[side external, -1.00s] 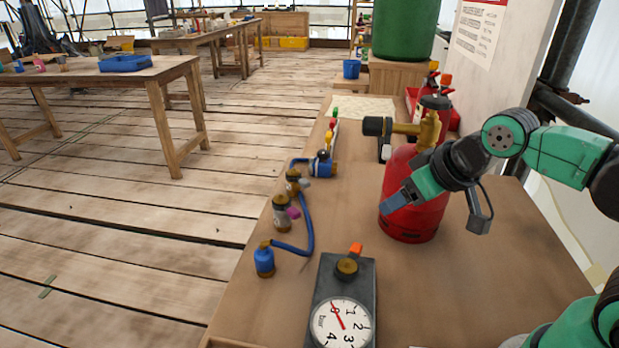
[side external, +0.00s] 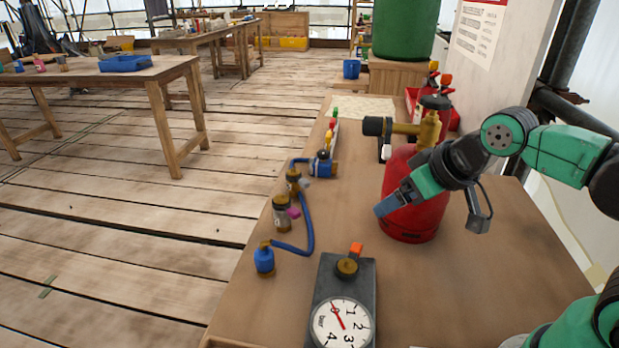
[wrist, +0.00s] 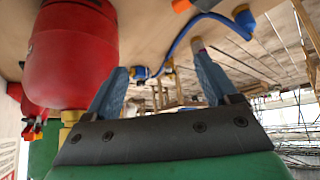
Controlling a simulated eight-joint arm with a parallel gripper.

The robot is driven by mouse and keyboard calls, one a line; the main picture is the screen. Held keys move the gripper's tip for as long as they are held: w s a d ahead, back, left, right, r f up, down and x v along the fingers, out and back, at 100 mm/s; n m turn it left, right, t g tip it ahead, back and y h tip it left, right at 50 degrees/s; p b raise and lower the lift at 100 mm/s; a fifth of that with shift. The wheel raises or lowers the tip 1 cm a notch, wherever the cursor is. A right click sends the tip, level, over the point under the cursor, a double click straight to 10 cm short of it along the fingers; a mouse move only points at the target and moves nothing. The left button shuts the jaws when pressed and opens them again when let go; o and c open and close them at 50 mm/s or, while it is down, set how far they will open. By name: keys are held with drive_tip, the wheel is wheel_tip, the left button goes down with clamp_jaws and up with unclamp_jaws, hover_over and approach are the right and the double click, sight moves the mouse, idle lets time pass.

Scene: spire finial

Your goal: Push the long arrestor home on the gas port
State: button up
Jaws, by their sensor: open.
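My gripper (side external: 382,207) is open and empty in front of the red gas cylinder (side external: 412,225), above the bench. In the wrist view its two blue fingers stand apart, with the red cylinder (wrist: 75,55) beside the left finger. A brass fitting (side external: 428,128) tops the cylinder, with a dark-ended brass piece (side external: 378,126) pointing left from it. A blue hose (side external: 308,225) runs to a blue brass-based fitting (side external: 264,258). I cannot tell which piece is the long arrestor or which opening is the gas port.
A dark gauge box (side external: 325,300) with a brass fitting and orange lever stands at the bench's front. A blue valve (side external: 323,165) lies behind the small fittings. Other red bottles (side external: 445,80) stand at the back right.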

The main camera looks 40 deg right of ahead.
drive_tip(key=n+g+y, duration=0.2)
drive_tip(key=n+g, duration=0.1)
drive_tip(key=n, duration=0.1)
approach(279, 209)
drive_tip(key=f, duration=0.1)
drive_tip(key=w+f, duration=0.1)
drive_tip(key=f, duration=0.1)
drive_tip(key=w+f, duration=0.1)
drive_tip(key=shift+w+d+f, duration=0.15)
drive_tip(key=shift+w+f, duration=0.1)
drive_tip(key=shift+w+a+f+n, duration=0.2)
drive_tip(key=shift+w+f+n, duration=0.1)
drive_tip(key=shift+f, duration=0.2)
drive_tip(key=shift+x, duration=2.8)
drive_tip(key=shift+d, duration=0.15)
